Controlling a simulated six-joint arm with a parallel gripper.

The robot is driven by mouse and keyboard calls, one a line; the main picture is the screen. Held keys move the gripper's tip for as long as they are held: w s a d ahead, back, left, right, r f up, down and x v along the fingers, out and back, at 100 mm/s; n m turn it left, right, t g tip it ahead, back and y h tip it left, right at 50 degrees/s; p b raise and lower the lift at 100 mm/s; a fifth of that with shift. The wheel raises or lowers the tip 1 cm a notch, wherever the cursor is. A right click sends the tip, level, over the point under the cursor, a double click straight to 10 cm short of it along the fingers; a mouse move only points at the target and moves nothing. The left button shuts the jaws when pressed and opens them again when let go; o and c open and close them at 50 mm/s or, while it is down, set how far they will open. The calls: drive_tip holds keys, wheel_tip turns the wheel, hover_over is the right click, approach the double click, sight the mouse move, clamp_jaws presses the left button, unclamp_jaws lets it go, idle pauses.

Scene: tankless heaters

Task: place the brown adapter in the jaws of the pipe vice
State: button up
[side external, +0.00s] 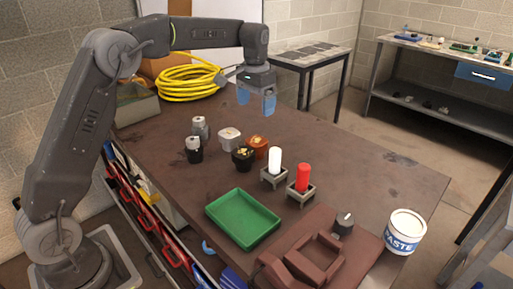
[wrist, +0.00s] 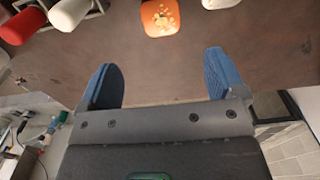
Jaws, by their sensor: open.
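The orange-brown adapter (side external: 260,143), a small block with yellowish marks on top, stands on the bench among other fittings. It also shows at the top of the wrist view (wrist: 160,18). My gripper (side external: 256,108) hangs above the bench, behind the adapter and clear of it. Its blue fingers are open and empty, and they also show spread apart in the wrist view (wrist: 162,80). A reddish-brown, vice-like fixture (side external: 280,268) with a rectangular opening lies at the front of the bench; I cannot tell its jaws clearly.
A black fitting (side external: 243,160) stands right beside the adapter, and a whitish one (side external: 229,138) is close by. White (side external: 275,160) and red (side external: 302,178) cylinders stand in holders. A green tray (side external: 243,242), a paste tub (side external: 404,231) and a yellow hose coil (side external: 188,82) are around.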

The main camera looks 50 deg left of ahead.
sight(257, 140)
drive_tip(key=f, duration=1.4)
drive_tip(key=shift+w, duration=0.2)
drive_tip(key=shift+r, duration=0.15)
drive_tip(key=c, duration=1.4)
